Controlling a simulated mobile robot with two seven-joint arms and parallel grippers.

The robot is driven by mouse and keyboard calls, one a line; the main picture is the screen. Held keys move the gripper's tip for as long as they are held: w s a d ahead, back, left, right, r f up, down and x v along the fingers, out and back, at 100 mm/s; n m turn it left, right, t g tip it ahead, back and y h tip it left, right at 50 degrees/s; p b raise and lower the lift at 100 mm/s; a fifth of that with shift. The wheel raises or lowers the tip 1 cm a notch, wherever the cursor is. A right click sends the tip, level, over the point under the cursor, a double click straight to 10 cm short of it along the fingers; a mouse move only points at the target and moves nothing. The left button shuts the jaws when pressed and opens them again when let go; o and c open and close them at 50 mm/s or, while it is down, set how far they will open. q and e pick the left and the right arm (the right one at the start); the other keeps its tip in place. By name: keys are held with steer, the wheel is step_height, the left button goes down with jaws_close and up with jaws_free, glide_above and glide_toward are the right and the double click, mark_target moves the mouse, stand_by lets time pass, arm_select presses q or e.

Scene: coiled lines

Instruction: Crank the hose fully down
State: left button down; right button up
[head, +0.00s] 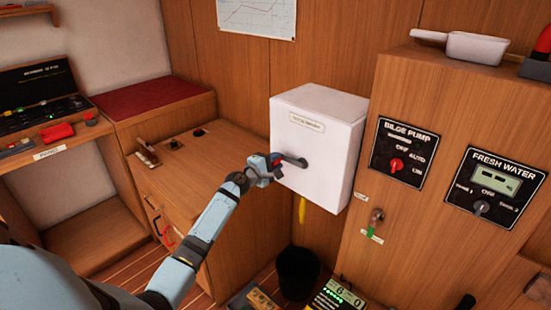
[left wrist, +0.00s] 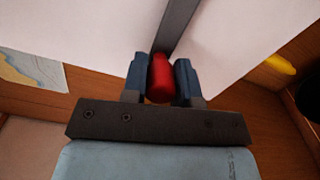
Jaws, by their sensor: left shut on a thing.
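A white box (head: 325,140) with a label near its top is on the wooden wall. A dark crank arm (head: 292,160) sits on its front face. My left gripper (head: 274,166) is at the crank's outer end, left of the box front. In the left wrist view my left gripper (left wrist: 160,80) is shut on the red crank knob (left wrist: 161,80), one finger on each side. The dark crank arm (left wrist: 176,25) runs up from the knob across the white box. A yellow hose end (head: 302,210) hangs below the box. My right gripper is not in view.
A wooden cabinet with a bilge pump panel (head: 403,153) and a fresh water panel (head: 494,187) stands right of the box. A small tap (head: 376,218) is on its front. A black bucket (head: 298,272) stands below the hose. A wooden counter (head: 190,185) lies left.

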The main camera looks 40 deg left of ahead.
arm_select(q)
steer(key=shift+s+d+f+n, duration=0.1)
steer(key=shift+d+f+n, duration=0.1)
steer(key=shift+f+n, duration=0.55)
steer(key=shift+w+d+f+n, duration=0.1)
steer(key=shift+d+f+n, duration=0.3)
steer(key=shift+n, duration=0.65)
steer(key=shift+s+d+f+n, duration=0.1)
steer(key=shift+f+n, duration=0.6)
steer(key=shift+n, duration=0.2)
steer(key=shift+f+n+p, duration=0.15)
steer(key=shift+n+p, duration=0.15)
steer(key=c, duration=0.9)
jaws_free()
